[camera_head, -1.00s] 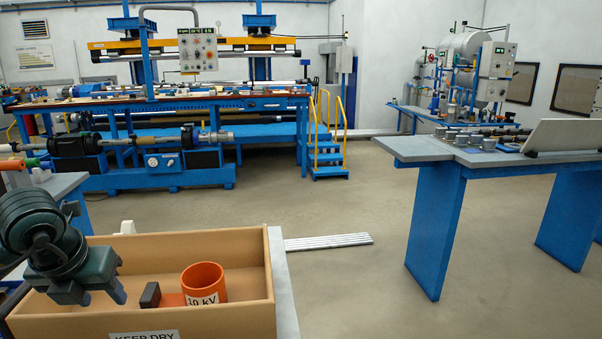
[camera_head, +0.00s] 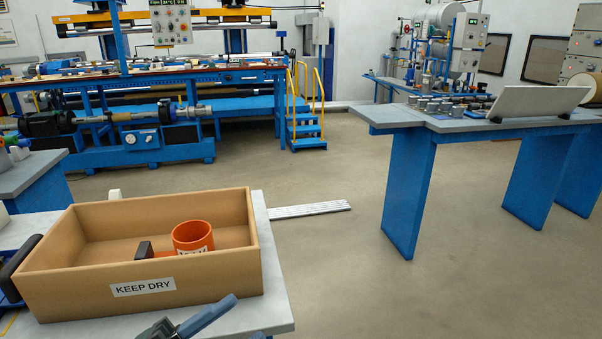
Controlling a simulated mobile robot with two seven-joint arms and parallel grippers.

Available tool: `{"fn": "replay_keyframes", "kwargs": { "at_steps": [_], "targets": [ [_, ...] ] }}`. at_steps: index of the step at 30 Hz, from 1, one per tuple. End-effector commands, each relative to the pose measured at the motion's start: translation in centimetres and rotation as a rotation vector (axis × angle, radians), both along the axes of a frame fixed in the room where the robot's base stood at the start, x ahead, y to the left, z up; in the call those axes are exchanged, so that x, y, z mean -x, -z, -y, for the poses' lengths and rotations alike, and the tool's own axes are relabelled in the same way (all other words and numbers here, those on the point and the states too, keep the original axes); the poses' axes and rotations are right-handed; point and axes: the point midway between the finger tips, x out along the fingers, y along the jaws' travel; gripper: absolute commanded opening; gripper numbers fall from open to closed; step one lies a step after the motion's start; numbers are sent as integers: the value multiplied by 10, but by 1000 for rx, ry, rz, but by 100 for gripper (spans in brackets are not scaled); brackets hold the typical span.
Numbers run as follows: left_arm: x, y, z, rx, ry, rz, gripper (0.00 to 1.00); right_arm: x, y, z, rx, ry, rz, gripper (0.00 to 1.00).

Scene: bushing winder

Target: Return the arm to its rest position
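Neither of my grippers can be made out for sure in the head view. An open tan box (camera_head: 70,282) labelled KEEP DRY stands on the grey table (camera_head: 272,290) at the lower left. Inside it are an orange cylinder (camera_head: 193,235) with a white label and a small dark block (camera_head: 143,250) beside it. A blue-grey and dark object (camera_head: 205,317) shows in front of the box, cut off by the bottom edge. I cannot tell whether it is a tool or part of my arm.
A dark rounded part (camera_head: 18,265) sits close to the box's left side. A blue-legged bench (camera_head: 410,190) with grey pieces and a laptop-like panel (camera_head: 538,100) stands at right. A blue winding machine (camera_head: 150,145) is at the back.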

Motion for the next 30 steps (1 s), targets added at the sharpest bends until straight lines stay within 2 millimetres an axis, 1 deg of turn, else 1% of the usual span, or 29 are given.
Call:
{"fn": "replay_keyframes", "kwargs": {
  "at_steps": [1,2,3,5,6,7,9,12,15,17,18,26,30],
  "targets": [
    [-6,11,-12,134,-108,-160,45,0,0,0,0,0,0,48],
    [-11,20,-20,195,-167,-248,45,0,0,0,0,0,0,48],
    [-14,34,-30,261,-238,-360,45,0,0,0,0,0,0,48],
    [-16,58,-41,337,-328,-520,45,0,0,0,0,0,0,48],
    [-14,75,-47,375,-378,-621,45,0,0,0,0,0,0,48],
    [-12,88,-51,401,-412,-695,45,0,0,0,0,0,0,48],
    [-3,115,-56,445,-475,-851,45,0,0,0,0,0,0,48],
    [14,149,-58,487,-537,-1045,45,0,0,0,0,0,0,48],
    [35,179,-56,517,-578,-1225,45,0,0,0,0,0,0,48],
    [50,195,-53,531,-594,-1329,45,0,0,0,0,0,0,48],
    [46,181,-53,517,-597,-1320,45,-1,-11,0,8,-1,-12,48],
    [43,165,-53,448,-643,-1367,45,-3,-26,0,58,-11,-86,48],
    [42,153,-53,402,-674,-1404,45,-3,-37,0,91,-18,-139,48]
  ]
}}
